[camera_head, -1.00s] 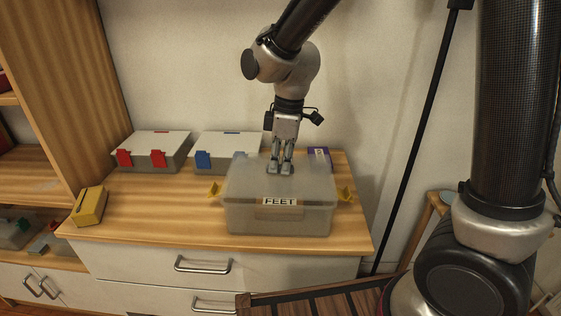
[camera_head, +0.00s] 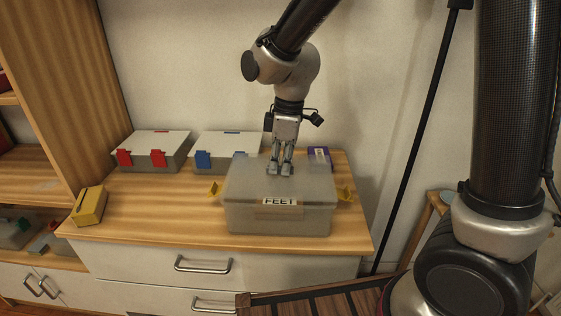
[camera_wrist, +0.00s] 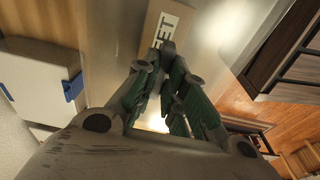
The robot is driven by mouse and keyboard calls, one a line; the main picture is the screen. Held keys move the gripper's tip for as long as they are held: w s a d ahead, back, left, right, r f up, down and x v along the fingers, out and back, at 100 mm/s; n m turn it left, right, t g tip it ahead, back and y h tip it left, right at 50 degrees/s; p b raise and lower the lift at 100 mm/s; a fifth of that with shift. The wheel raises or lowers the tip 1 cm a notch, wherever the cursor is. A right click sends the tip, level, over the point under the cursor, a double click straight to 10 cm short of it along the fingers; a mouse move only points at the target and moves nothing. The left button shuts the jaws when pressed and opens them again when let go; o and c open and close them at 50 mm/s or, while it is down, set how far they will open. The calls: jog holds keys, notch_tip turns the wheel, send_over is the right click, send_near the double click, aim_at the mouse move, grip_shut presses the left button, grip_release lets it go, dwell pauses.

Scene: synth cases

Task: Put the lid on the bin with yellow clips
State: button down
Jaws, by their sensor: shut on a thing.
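The bin with yellow clips (camera_head: 245,220) is a translucent grey box on the cabinet top, with a FEET label on its front. Its yellow clips stick outward at the left (camera_head: 215,189) and right (camera_head: 345,193). A translucent lid (camera_head: 252,172) lies over the bin's top, roughly lined up with it. I cannot tell whether it is fully seated. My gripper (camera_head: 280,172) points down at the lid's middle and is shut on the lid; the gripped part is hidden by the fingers. In the wrist view, my gripper (camera_wrist: 162,105) has its fingers close together.
Closed boxes with red clips (camera_head: 180,160) and blue clips (camera_head: 208,163) stand behind left. A yellow box (camera_head: 89,207) lies at the cabinet's left end, and a purple thing (camera_head: 319,156) is behind the bin. The wooden top (camera_head: 160,210) is clear left of the bin.

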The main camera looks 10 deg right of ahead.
jog(key=shift+f, duration=0.75)
jog(key=c, duration=1.4)
grip_release()
jog(key=shift+r, duration=0.1)
jog(key=r, duration=0.4)
jog(key=d+r, duration=0.1)
jog(key=r, duration=0.6)
jog(key=shift+s+d+r, duration=0.15)
jog(key=shift+d+r, duration=0.1)
jog(key=shift+r, duration=0.1)
